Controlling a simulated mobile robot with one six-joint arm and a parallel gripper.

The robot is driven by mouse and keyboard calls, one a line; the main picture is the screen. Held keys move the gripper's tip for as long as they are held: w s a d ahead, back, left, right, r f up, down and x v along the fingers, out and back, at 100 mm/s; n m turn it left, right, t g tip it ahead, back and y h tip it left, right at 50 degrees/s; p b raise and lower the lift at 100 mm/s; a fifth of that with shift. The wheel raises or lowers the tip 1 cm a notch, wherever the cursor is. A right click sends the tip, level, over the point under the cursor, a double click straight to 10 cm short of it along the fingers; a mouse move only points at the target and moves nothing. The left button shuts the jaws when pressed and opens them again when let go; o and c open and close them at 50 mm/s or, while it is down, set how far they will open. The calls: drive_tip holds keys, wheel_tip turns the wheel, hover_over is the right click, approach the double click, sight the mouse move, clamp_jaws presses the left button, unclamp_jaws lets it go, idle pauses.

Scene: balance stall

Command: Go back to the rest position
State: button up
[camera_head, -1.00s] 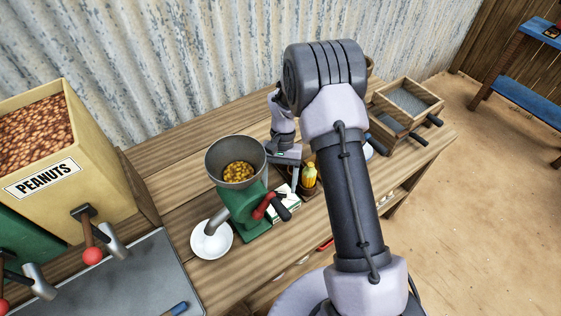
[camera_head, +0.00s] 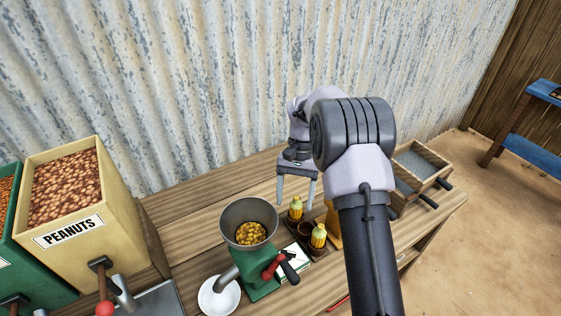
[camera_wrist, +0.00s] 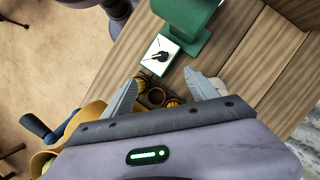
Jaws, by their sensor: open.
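My gripper (camera_head: 296,195) is open and empty in the head view. It points down above the wooden table, behind a small brown tray with two yellow corn-like pieces. In the wrist view my gripper (camera_wrist: 163,90) shows two grey fingers spread apart, with the brown tray (camera_wrist: 157,97) and parts of the yellow pieces seen between and below them. My arm crosses the right half of the head view and hides part of the table.
A green grinder (camera_head: 262,283) with a grey hopper of yellow kernels stands left of the tray. A white bowl (camera_head: 219,298) sits under its spout. A peanut bin (camera_head: 72,215) is at left. Wooden boxes (camera_head: 424,160) stand at the right end, before a corrugated wall.

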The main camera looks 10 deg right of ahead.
drive_tip(key=s+a+r+t+b, duration=0.45)
drive_tip(key=s+r+b, duration=0.25)
drive_tip(key=s+r, duration=0.4)
drive_tip(key=s+a+f+t+b, duration=0.2)
drive_tip(key=s+t+b, duration=0.2)
drive_tip(key=s, duration=1)
drive_tip(key=shift+s+a+n+t+b, duration=0.3)
drive_tip(key=shift+n+t, duration=0.1)
drive_tip(key=shift+t, duration=0.35)
